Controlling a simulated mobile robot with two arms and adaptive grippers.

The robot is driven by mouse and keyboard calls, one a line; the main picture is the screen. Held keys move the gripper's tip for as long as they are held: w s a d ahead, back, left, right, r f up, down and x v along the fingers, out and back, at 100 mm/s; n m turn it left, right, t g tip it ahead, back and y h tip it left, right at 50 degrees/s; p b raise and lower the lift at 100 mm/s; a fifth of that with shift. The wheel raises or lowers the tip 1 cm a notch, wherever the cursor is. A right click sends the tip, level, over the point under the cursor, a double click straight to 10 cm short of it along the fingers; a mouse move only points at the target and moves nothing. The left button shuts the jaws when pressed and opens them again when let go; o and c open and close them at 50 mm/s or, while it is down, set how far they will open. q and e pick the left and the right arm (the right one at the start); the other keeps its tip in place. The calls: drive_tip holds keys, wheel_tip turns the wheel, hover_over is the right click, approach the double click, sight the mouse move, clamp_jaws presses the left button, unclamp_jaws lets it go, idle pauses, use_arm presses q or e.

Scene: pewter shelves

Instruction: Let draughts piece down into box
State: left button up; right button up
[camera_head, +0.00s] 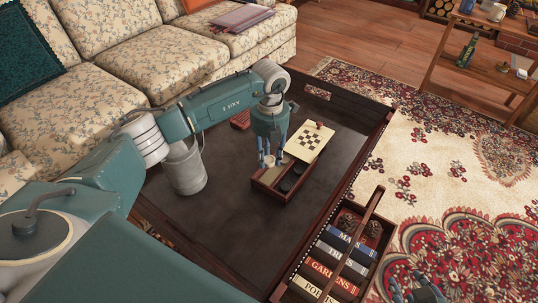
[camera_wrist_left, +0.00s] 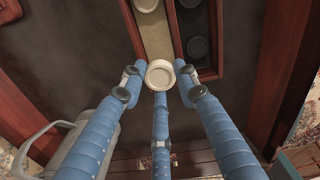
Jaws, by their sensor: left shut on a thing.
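My left gripper (camera_head: 267,163) has blue fingers and is over the near left part of the box (camera_head: 270,194) on the dark table. In the left wrist view its fingers (camera_wrist_left: 160,84) are shut on a cream draughts piece (camera_wrist_left: 160,72). The piece shows at the end of the box's pale-floored compartment (camera_wrist_left: 152,35); its height above the floor is hard to tell. Another pale piece (camera_wrist_left: 146,4) lies further along there. The other compartment holds dark pieces (camera_wrist_left: 196,48). My right gripper (camera_head: 422,290) is at the bottom right over the rug, its opening unclear.
A checkered board (camera_head: 310,142) with a small red item on it adjoins the box's far end. A wooden carrier with books (camera_head: 338,258) is at the near right. The table between them is clear.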

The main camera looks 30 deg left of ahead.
drive_tip(key=shift+w+r, duration=0.2)
drive_tip(key=shift+w, duration=0.1)
use_arm(q)
drive_tip(key=o, duration=0.9)
use_arm(e)
drive_tip(key=shift+s+f, duration=0.1)
drive_tip(key=shift+s, duration=0.1)
use_arm(q)
wheel_tip(320, 180, up, 12)
idle(0.4)
